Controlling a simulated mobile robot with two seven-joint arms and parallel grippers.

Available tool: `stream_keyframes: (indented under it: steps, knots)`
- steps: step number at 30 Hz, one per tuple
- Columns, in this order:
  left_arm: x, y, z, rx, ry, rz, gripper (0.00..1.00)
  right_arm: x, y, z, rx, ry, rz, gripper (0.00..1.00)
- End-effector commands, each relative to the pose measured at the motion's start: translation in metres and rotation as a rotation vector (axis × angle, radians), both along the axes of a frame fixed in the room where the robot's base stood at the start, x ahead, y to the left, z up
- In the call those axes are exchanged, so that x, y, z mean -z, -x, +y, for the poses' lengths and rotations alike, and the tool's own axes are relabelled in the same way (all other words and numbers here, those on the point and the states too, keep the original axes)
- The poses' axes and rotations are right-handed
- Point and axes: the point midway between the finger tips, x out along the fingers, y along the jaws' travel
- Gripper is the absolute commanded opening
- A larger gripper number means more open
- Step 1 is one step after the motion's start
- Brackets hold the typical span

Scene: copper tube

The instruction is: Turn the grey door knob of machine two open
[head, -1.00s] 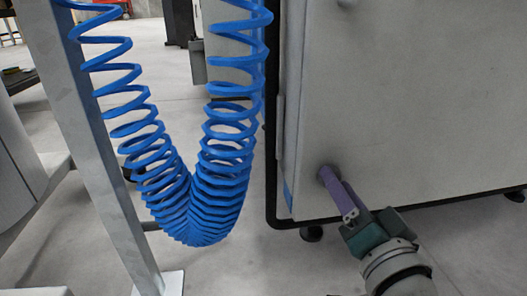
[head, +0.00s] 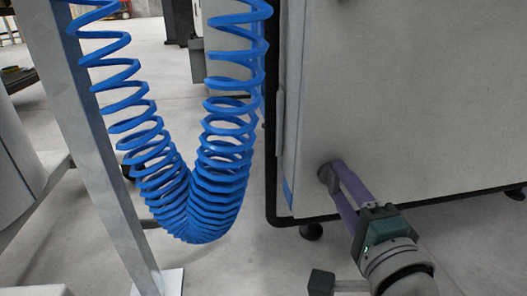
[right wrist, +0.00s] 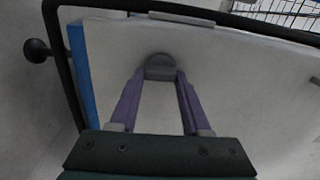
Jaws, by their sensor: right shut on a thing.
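The grey door knob (right wrist: 160,66) sits low on the pale door panel (head: 420,100) of the machine, near its left edge. It shows in the right wrist view as a rounded grey piece between the fingertips. My right gripper (head: 330,175) reaches up from the lower right in the head view, its two purple fingers shut on the knob. In the right wrist view the fingertips (right wrist: 160,74) press on the knob's two sides, which are partly hidden by them. In the head view the knob is mostly covered by the fingers. My left gripper is not in view.
A coiled blue hose (head: 195,205) hangs left of the machine, beside a grey metal post (head: 100,150). A black frame edge (head: 271,120) runs along the machine's left side and bottom. Open floor (head: 240,255) lies below and in front.

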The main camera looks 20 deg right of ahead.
Motion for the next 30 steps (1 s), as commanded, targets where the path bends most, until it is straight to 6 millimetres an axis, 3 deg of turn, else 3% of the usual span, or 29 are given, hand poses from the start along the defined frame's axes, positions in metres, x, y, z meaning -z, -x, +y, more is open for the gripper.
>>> stream_keyframes:
  steps: [20, 21, 28, 30]
  knots:
    - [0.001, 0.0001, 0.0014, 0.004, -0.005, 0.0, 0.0, 0.0004, 0.0001, 0.0001, 0.0, -0.055, -0.012, 0.0]
    - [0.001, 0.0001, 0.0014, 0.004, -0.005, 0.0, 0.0, 0.0004, 0.0001, 0.0001, 0.0, -0.055, -0.012, 0.52]
    - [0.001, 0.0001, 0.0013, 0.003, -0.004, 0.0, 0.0, 0.0003, 0.0, 0.0001, 0.0, -0.053, -0.013, 0.78]
    - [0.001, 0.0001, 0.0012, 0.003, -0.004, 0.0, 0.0, 0.0003, 0.0, 0.0001, 0.0, -0.053, -0.013, 0.78]
